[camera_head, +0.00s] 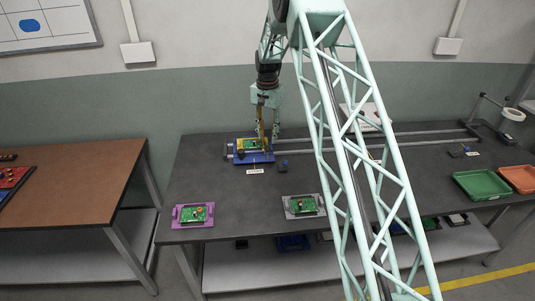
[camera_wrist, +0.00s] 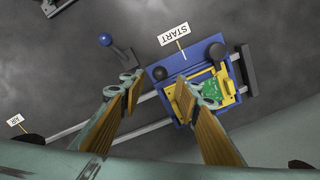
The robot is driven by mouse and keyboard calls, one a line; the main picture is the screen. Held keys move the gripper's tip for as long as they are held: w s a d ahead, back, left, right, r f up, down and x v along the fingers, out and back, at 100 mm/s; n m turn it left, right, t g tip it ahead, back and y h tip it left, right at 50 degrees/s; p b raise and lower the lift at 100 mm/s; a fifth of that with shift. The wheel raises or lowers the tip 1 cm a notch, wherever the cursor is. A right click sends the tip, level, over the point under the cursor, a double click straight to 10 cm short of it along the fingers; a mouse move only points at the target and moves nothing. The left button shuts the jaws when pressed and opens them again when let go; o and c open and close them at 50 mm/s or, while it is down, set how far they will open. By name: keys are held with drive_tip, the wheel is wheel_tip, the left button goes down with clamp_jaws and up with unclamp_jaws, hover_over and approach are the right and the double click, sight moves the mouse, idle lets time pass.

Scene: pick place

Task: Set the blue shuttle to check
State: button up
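The blue shuttle (camera_head: 240,157) sits at the left end of two rails, beside the START label (camera_head: 255,171). In the wrist view the shuttle (camera_wrist: 179,68) carries a yellow fixture with a green board (camera_wrist: 212,88) and has dark round knobs (camera_wrist: 217,51). My gripper (camera_head: 268,137) is over the shuttle's right side. In the wrist view its fingers (camera_wrist: 158,88) are spread, with the shuttle's left edge and a smaller dark knob (camera_wrist: 160,73) showing near the gap between them. Nothing is held. Whether a finger touches the shuttle I cannot tell. A check label is not readable.
The rails (camera_head: 420,132) run right along the dark table. Purple (camera_head: 177,216) and grey (camera_head: 290,209) trays hold boards in front. Green (camera_head: 482,185) and orange (camera_head: 518,179) bins stand at right.

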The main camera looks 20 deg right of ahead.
wheel_tip(320, 180, down, 10)
drive_tip(key=shift+f+b, duration=0.1)
drive_tip(key=shift+b, duration=0.3)
idle(0.4)
clamp_jaws()
